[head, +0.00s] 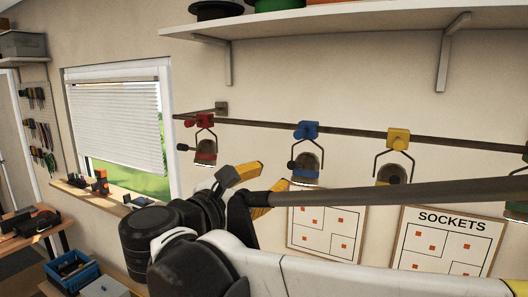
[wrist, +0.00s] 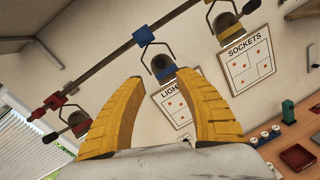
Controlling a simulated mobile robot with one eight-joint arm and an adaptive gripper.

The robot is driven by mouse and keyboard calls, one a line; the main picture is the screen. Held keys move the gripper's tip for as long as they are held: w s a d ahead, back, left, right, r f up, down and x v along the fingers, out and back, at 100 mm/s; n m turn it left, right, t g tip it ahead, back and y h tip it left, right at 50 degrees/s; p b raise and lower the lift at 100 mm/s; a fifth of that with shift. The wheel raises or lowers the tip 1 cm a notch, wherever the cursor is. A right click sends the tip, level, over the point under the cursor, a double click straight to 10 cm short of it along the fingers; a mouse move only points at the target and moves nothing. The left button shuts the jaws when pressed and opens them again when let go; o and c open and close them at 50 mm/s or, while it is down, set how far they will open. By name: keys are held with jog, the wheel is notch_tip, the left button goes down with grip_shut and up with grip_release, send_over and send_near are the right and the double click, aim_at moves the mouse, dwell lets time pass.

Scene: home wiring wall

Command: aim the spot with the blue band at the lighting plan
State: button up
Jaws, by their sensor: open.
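The spot with the blue band (head: 305,165) hangs in a bracket under a blue clamp (head: 306,130) on the wall rail, with a dark knob at its left. In the wrist view the spot (wrist: 162,66) shows beyond and between my fingertips. My gripper (head: 275,177) is open and empty, with yellow fingers, just left of and below the spot in the head view; contact cannot be told. The lighting plan (head: 325,232) is the left wall chart. Its title is covered by a bar in the head view; in the wrist view the chart (wrist: 172,104) reads "LIGH", partly hidden by my finger.
The rail (head: 260,125) also carries a red-clamped spot (head: 205,150) at left and a yellow-clamped spot (head: 392,173) at right. The sockets chart (head: 445,242) hangs right of the lighting plan. A shelf (head: 350,20) is above; a window (head: 118,125) is at left.

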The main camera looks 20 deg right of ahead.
aim_at(290, 167)
jog(key=p+x, duration=0.2)
jog(key=x, duration=0.8)
jog(key=shift+w+d+f, duration=0.1)
jog(key=shift+d, duration=0.15)
grip_shut()
